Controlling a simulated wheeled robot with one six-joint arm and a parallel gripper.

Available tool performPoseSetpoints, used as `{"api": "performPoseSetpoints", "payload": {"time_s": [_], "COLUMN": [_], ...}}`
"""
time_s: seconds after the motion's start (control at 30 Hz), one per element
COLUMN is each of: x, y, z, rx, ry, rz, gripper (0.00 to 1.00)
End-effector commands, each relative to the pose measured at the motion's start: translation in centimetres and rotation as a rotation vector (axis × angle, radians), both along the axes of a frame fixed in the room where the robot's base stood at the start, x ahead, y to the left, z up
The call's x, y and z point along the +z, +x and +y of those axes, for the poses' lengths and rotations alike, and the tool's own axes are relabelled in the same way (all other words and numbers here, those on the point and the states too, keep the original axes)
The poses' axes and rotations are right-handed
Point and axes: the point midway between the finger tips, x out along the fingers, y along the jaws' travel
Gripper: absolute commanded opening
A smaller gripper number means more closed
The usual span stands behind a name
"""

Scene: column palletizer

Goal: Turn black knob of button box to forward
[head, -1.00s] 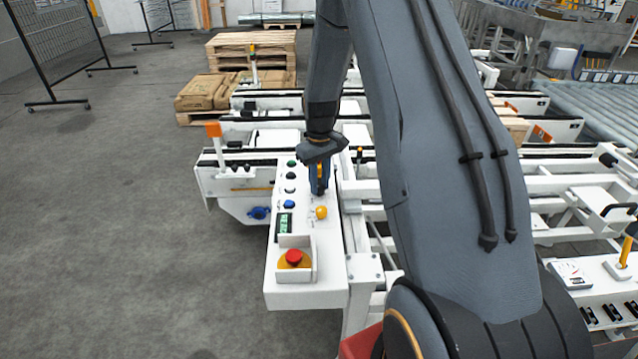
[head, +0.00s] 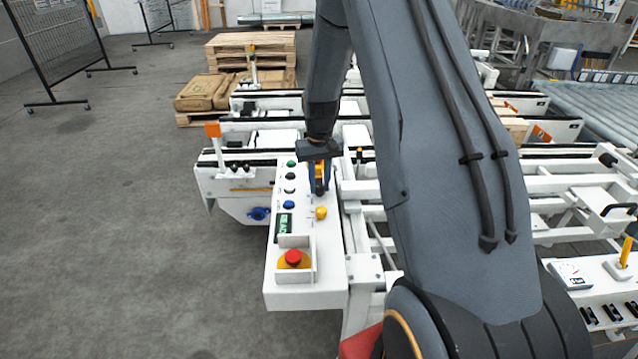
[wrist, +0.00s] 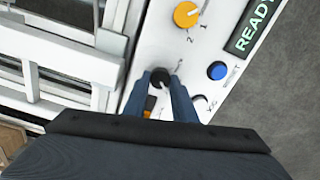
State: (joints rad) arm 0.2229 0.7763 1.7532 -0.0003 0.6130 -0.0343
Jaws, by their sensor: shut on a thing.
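The white button box (head: 303,262) stands in the middle of the head view, with a red emergency button, a yellow knob (head: 321,212), a green display and several buttons. The black knob (wrist: 160,76) shows in the wrist view between the tips of my gripper (wrist: 166,82). The blue fingers are shut on it from both sides. Which marking the black knob points to cannot be told.
The wrist view shows a READY display (wrist: 256,28), a blue button (wrist: 217,70) and the orange-yellow knob close to the gripper. White conveyor frames (head: 375,205) stand right of and behind the box. Open floor lies to the left.

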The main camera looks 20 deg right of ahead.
Motion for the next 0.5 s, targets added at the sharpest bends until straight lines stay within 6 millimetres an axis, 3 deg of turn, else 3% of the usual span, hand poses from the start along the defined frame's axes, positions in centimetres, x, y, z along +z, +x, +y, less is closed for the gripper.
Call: {"api": "performPoseSetpoints", "payload": {"time_s": [0.13,0.17,0.27,0.5], "x": [0.19,0.19,0.17,0.08], "y": [0.22,0.22,0.19,0.09], "z": [-0.03,-0.03,-0.03,-0.02], "rx": [-0.001,-0.001,0.0,0.0], "ry": [-0.001,-0.001,-0.001,0.0], "rz": [-0.006,-0.006,-0.005,-0.002], "gripper": [0.02,0.26,0.43,0.43]}}
